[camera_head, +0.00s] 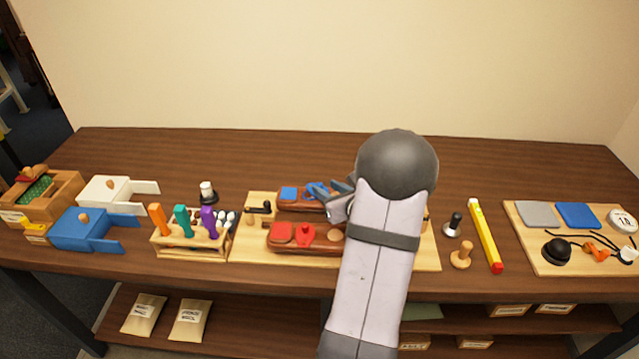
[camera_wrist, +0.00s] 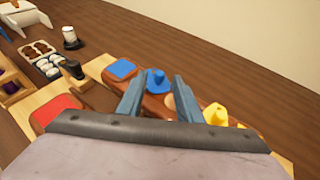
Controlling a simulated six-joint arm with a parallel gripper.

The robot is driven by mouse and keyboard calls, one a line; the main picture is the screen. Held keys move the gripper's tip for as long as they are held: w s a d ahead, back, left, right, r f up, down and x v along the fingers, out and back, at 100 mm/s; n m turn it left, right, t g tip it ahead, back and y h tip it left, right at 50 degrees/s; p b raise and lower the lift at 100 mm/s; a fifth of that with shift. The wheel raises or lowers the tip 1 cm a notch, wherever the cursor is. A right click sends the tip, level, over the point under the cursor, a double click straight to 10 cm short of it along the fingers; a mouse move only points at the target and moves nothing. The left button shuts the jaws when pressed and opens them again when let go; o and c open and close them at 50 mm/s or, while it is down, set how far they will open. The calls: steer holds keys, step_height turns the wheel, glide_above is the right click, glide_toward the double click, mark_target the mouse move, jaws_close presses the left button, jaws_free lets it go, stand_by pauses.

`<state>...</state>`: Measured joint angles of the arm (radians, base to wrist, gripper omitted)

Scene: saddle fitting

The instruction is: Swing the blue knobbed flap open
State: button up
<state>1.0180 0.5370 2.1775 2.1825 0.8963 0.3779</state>
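The blue knobbed flap (camera_head: 316,189) is on the rear reddish-brown block of a light wooden board, right of a flat blue square (camera_head: 289,193). In the wrist view the blue knob (camera_wrist: 157,82) shows between my fingertips, with the blue square (camera_wrist: 122,69) to its left. My gripper (camera_head: 334,194) is over the right part of that block, partly hidden by my arm in the head view. In the wrist view my gripper (camera_wrist: 159,88) is open, with a finger on each side of the knob. I cannot tell whether either finger touches it.
A front block with a red square (camera_head: 281,232) and red knobbed piece (camera_head: 306,235) lies nearer. A yellow knobbed piece (camera_wrist: 217,114) is right of my fingers. A black-handled part (camera_head: 262,208) stands at the board's left. The table behind is clear.

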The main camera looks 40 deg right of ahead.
mark_target(320, 185)
steer(key=shift+p+x, duration=0.75)
steer(key=shift+x, duration=2.15)
steer(key=shift+c, duration=0.5)
jaws_close()
